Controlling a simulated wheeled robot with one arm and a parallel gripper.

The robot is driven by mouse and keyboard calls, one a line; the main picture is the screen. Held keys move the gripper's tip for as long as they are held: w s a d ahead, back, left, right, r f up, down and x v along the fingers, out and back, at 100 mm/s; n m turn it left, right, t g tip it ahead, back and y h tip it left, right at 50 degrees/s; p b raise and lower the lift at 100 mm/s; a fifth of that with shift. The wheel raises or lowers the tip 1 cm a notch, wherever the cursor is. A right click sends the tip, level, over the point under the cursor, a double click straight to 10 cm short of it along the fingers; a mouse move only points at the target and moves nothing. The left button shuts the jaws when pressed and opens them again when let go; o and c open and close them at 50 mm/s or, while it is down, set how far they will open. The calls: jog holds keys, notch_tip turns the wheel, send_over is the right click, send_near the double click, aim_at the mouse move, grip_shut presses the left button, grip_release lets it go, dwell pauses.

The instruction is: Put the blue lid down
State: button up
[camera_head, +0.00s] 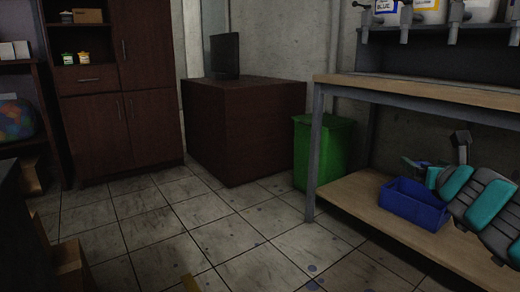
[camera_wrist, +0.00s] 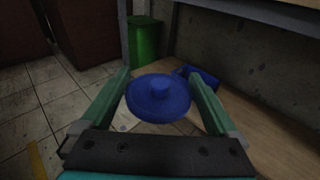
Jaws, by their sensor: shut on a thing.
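The blue lid (camera_wrist: 158,100) is a round disc with a raised knob, seen from above in the wrist view. My gripper (camera_wrist: 159,80) has its two green fingers on either side of the lid and is shut on it. The lid is held above the wooden lower shelf (camera_wrist: 245,115). In the head view my gripper (camera_head: 420,165) is small and dark at the right, over the lower shelf (camera_head: 352,192), and the lid is hard to make out there.
A blue open bin (camera_head: 415,205) stands on the lower shelf and partly shows behind the lid in the wrist view. A green bin (camera_head: 320,152) stands left of the shelf. The upper tabletop (camera_head: 420,90) with paint dispensers is above. Bare shelf lies left of the blue bin.

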jog(key=w+a+f+n+g+y, duration=0.2)
jog(key=w+a+f+n+y, duration=0.1)
jog(key=a+f, duration=0.4)
jog(key=w+a+f+n+g+y, duration=0.2)
jog(key=w+a+f+n+y, duration=0.1)
jog(key=a+f+n+y, duration=0.3)
jog(key=w+a+f+n+g+y, duration=0.2)
jog(key=a+f+y, duration=0.5)
jog(key=f, duration=0.6)
jog(key=shift+w+a+n+g+y, duration=0.3)
jog(key=shift+w+a+n, duration=0.55)
jog(key=shift+a+n, duration=0.4)
jog(key=shift+w+f, duration=0.1)
jog(key=shift+f, duration=0.1)
jog(key=shift+r, duration=0.1)
notch_tip(320, 180, up, 5)
jog(key=p, duration=1.2)
jog(key=shift+p, duration=0.55)
